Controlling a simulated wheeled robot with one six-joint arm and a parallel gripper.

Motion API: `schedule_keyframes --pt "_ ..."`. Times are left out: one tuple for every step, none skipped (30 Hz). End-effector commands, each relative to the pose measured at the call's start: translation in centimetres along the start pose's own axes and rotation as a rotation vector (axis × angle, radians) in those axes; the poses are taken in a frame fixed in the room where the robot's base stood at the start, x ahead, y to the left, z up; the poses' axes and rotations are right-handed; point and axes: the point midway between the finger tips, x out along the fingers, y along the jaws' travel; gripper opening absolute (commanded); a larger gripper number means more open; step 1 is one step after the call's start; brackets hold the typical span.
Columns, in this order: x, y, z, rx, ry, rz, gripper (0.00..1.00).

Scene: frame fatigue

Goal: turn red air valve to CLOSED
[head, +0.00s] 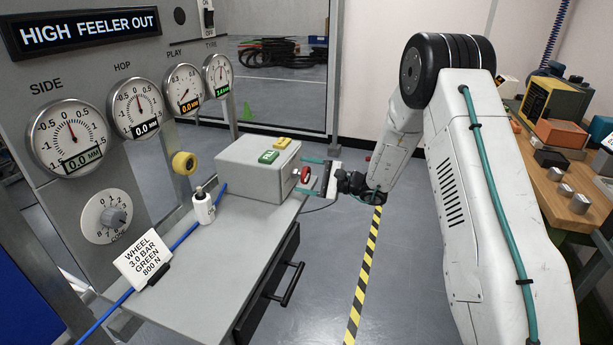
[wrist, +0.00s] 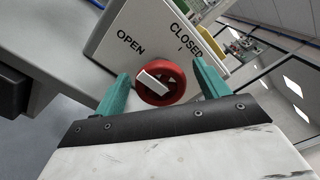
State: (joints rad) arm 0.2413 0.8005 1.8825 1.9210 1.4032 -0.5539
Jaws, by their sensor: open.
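The red air valve (wrist: 175,94) is a round red knob with a white bar across it, on the side of a grey box (head: 240,181). In the wrist view the panel reads OPEN at upper left of the knob and CLOSED at upper right. The bar slants from upper left to lower right; I cannot tell for sure which mark it indicates. My gripper (wrist: 161,72) is open, with one teal finger on each side of the knob. In the head view the knob (head: 304,174) shows at the box's right end, with my gripper (head: 311,175) at it. Contact cannot be told.
The box stands on a grey bench (head: 200,262) and carries a green button (head: 268,157) and a yellow button (head: 282,142). A small white bottle (head: 204,209) and a note card (head: 142,258) are nearer. A cluttered wooden table (head: 555,190) is at right.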

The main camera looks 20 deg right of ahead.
Motion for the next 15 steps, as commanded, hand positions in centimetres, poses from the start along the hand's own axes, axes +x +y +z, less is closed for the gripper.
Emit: schedule_keyframes --pt "0.2 0.02 0.02 0.0 0.0 0.0 0.73" --pt "0.25 0.02 0.02 0.0 0.0 0.0 0.73" --pt "0.27 0.01 0.01 0.0 0.0 0.0 0.73" --pt "0.27 0.01 0.01 0.0 0.0 0.0 0.73" --pt "0.27 0.01 0.01 0.001 0.0 0.0 0.73" --pt "0.26 0.01 0.01 0.001 0.0 0.0 0.73" --pt "0.25 0.01 0.01 0.0 0.0 0.0 0.73" --pt "0.25 0.01 0.01 0.0 0.0 0.0 0.73" --pt "0.24 0.01 0.01 0.0 0.0 0.0 0.65" --pt "0.24 0.01 0.01 0.0 0.0 0.0 0.57" --pt "0.23 0.01 0.01 0.0 0.0 0.0 0.48" --pt "0.23 0.01 0.0 0.0 0.0 0.0 0.37" --pt "0.22 0.01 0.0 0.001 0.0 0.0 0.29" --pt "0.22 0.01 0.0 0.001 0.0 0.0 0.29" --pt "0.21 0.02 0.0 0.001 0.0 0.0 0.29"
